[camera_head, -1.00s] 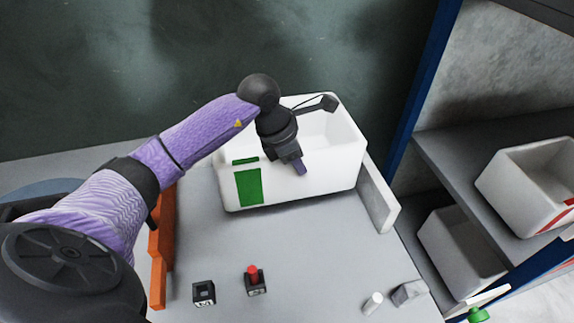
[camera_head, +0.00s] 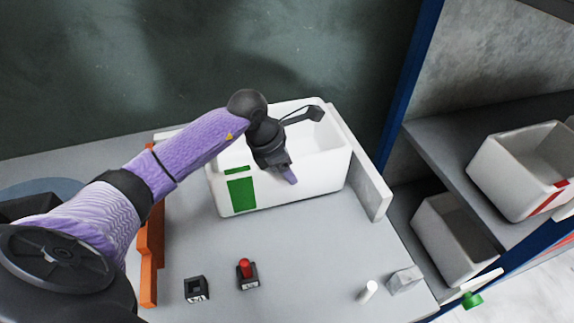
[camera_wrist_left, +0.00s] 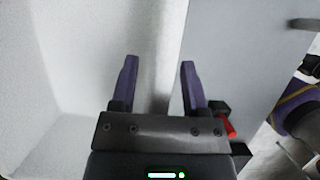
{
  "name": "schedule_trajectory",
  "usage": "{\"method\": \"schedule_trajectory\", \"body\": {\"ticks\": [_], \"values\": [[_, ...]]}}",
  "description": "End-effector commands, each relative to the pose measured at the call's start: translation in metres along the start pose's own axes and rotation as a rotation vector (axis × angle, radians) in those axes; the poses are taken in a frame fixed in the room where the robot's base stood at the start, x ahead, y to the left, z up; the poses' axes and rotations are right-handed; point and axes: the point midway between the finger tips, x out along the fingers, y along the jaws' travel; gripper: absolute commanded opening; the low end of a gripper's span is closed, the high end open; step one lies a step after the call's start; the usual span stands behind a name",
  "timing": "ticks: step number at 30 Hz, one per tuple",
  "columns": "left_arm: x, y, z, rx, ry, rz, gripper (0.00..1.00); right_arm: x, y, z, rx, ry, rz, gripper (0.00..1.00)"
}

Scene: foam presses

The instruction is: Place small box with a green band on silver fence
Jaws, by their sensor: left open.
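The white box with a green band (camera_head: 240,196) stands upright on the grey table, its open top facing up. My left gripper (camera_head: 290,176) is at the box's front wall, with one finger showing outside it. In the left wrist view the two purple fingers (camera_wrist_left: 158,65) are apart, one on each side of the box wall (camera_wrist_left: 157,40). Whether they touch the wall I cannot tell. The silver fence (camera_head: 361,170) is the pale upright panel along the table's right side, close to the box's right end. My right gripper does not show.
An orange fence (camera_head: 150,258) lines the table's left side. A red button (camera_head: 246,272), a small black block (camera_head: 196,289), a white cylinder (camera_head: 368,291) and a grey block (camera_head: 404,279) sit near the front. Shelves at right hold a red-marked bin (camera_head: 520,172) and another bin (camera_head: 453,240). The table's middle is clear.

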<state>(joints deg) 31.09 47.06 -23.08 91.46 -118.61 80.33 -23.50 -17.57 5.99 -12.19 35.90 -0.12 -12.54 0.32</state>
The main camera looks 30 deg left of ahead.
Motion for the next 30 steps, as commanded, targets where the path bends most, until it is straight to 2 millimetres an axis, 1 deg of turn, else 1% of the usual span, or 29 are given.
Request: {"method": "schedule_trajectory", "body": {"ticks": [2, 4, 9, 12, 15, 19, 30], "values": [[-0.007, 0.000, 0.001, 0.000, -0.001, 0.002, 0.58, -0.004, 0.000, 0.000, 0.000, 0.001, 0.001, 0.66], [-0.021, 0.001, 0.002, 0.000, -0.001, 0.004, 0.58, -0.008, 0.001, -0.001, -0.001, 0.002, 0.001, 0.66], [-0.072, 0.001, 0.002, 0.003, 0.000, 0.006, 0.58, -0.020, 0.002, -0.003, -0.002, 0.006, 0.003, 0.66], [-0.096, 0.001, 0.001, 0.001, 0.001, 0.004, 0.58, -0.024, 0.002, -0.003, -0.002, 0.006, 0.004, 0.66], [-0.113, 0.001, 0.001, 0.000, 0.000, 0.002, 0.58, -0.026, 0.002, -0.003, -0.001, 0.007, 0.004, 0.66], [-0.122, 0.000, 0.001, 0.000, 0.000, 0.000, 0.58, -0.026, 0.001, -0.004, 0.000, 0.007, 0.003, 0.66], [-0.122, 0.000, 0.001, 0.000, 0.000, -0.001, 0.58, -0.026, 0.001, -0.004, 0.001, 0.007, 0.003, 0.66]]}}
